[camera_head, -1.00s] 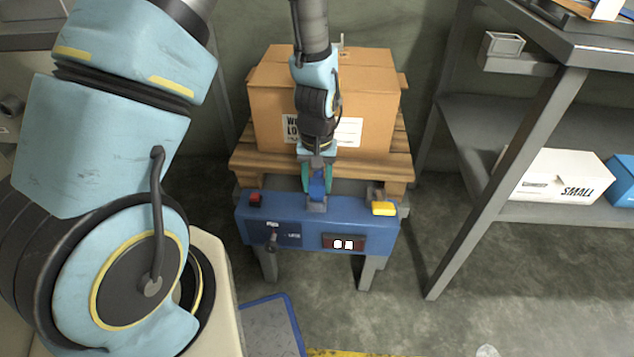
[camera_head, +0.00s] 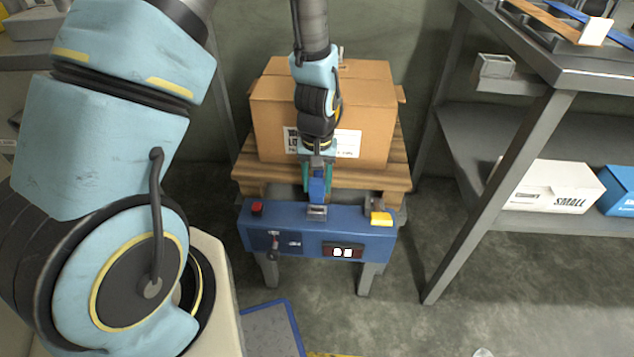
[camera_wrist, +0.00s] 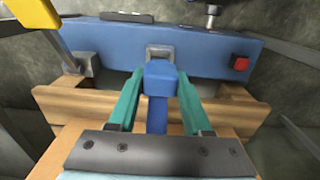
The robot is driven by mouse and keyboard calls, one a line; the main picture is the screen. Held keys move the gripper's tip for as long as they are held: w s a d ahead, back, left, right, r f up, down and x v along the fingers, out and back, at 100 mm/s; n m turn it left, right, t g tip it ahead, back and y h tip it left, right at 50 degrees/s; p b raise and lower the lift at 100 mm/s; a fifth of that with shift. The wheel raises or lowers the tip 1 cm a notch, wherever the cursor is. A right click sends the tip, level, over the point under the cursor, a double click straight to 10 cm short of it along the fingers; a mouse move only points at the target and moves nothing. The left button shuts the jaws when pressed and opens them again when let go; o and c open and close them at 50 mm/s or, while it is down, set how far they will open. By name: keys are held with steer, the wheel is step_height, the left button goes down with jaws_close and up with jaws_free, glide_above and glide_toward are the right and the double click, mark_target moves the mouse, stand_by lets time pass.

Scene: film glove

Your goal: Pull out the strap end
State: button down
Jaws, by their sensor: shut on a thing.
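My gripper (camera_head: 316,186) hangs above the front edge of the pallet, just behind a blue machine (camera_head: 353,216). Its two green fingers are shut on a blue strap end (camera_head: 317,188), a squarish blue piece that shows between the fingertips in the wrist view (camera_wrist: 160,76). A grey metal slot (camera_head: 317,211) on top of the machine is right by the strap end and also shows in the wrist view (camera_wrist: 160,52). A blue band (camera_wrist: 157,115) runs below the strap end between the fingers. Whether the strap end still touches the slot is unclear.
A cardboard box (camera_head: 370,105) stands on a wooden pallet (camera_head: 388,178) behind the machine. The machine carries a red button (camera_head: 257,208) and a yellow part (camera_head: 381,218). A shelf with a white box (camera_head: 553,187) stands at the right.

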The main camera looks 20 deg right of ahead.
mark_target(317, 181)
steer(key=shift+r, duration=0.2)
steer(key=shift+r+p, duration=1.5)
